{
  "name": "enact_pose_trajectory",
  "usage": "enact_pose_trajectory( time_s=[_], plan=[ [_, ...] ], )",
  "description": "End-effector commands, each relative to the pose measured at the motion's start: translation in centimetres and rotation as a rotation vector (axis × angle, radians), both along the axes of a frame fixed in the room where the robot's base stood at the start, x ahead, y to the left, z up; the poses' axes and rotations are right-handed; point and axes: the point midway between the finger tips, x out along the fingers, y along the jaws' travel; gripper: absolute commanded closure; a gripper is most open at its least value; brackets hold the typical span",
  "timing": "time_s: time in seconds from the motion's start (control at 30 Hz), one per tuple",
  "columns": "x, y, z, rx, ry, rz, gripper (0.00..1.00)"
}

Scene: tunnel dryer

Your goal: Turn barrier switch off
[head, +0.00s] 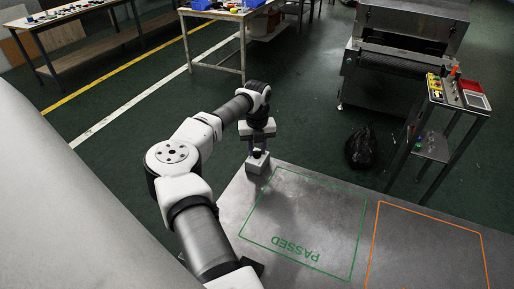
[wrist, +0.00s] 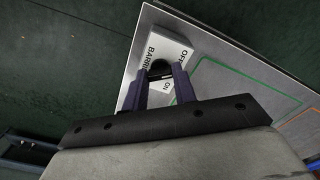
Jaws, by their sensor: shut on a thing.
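A black knob (wrist: 159,68) sits on that face. My gripper (head: 257,149) is above the box, pointing down. In the wrist view its two dark fingers (wrist: 161,76) stand on either side of the knob and are shut on it. The fingers partly hide the face, and I cannot tell which label the knob points to.
The metal table (head: 225,205) has a green "PASSED" outline (head: 300,225) and an orange outline (head: 430,225), both empty. A black bag (head: 361,148) lies on the floor beyond. A control stand (head: 455,95) and a large machine (head: 405,45) are at right.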

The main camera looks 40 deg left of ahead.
Motion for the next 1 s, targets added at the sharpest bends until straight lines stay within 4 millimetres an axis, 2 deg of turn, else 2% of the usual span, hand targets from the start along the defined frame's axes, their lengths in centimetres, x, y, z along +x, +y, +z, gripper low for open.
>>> enact_pose_trajectory(
  time_s=[0.47, 0.5, 0.63, 0.67, 1.0],
  plan=[
    [0.04, 0.05, 0.09, 0.001, -0.002, 0.015, 0.95],
    [0.04, 0.05, 0.09, 0.001, -0.002, 0.015, 0.70],
    [0.03, 0.04, 0.07, 0.002, -0.001, 0.014, 0.53],
    [0.03, 0.03, 0.07, 0.002, -0.001, 0.014, 0.51],
    [0.03, 0.05, 0.39, 0.002, -0.001, 0.013, 0.51]
  ],
)
